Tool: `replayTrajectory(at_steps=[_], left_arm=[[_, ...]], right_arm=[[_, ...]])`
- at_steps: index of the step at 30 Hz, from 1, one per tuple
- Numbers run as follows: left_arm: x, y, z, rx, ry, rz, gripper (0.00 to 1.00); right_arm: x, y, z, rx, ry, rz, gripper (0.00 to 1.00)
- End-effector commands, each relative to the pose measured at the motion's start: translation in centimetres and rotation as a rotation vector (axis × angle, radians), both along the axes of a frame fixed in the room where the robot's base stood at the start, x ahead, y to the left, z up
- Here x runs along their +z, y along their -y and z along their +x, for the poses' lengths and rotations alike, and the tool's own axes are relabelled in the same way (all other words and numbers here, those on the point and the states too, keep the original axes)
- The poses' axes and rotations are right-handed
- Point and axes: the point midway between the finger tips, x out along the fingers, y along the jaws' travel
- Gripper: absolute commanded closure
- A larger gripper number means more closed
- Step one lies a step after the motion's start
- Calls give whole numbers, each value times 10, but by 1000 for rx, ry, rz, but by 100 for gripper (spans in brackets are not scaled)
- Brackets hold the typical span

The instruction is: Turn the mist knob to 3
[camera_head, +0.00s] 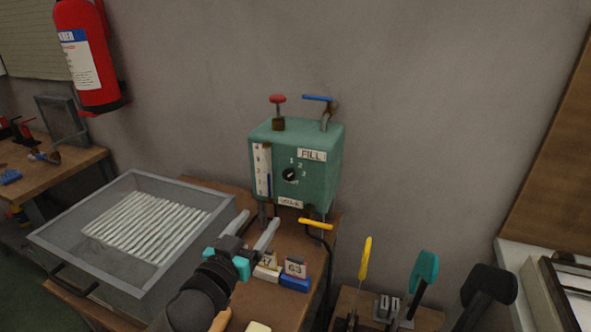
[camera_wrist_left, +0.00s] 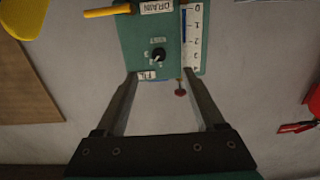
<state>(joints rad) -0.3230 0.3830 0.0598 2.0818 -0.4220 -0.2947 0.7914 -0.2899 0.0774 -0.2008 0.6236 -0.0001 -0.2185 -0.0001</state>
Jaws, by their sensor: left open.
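The mist knob (camera_head: 289,174) is a small black dial on the front of a green box (camera_head: 318,180), with the numbers 1, 2 and 3 around it. Its pointer is too small to read surely. In the left wrist view the knob (camera_wrist_left: 158,55) appears upside down, beyond and between the fingertips. My left gripper (camera_head: 262,217) is open and empty, below and in front of the box, its fingers pointing towards it. It also shows in the left wrist view (camera_wrist_left: 160,73), apart from the knob. My right gripper is not seen.
The box carries a white level gauge (camera_head: 263,170), a red-topped valve (camera_head: 278,99), a blue lever (camera_head: 318,98) and a yellow drain handle (camera_head: 316,224). A grey tray (camera_head: 60,241) with white rods stands left. Upright handled tools (camera_head: 426,270) stand right.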

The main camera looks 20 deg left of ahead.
Motion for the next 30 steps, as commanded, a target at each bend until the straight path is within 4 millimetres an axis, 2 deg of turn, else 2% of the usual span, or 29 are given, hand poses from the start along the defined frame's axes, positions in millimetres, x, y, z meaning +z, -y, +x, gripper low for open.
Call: replayTrajectory(at_steps=[3,8,13,30], left_arm=[[9,1,4,-17,32,0,29],[10,0,16,-21,37,-1,29],[10,-1,39,-19,36,-1,29],[9,-6,117,-18,35,0,29]], right_arm=[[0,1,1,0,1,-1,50],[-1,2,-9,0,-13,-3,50],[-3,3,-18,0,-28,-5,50],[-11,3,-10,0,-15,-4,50]])
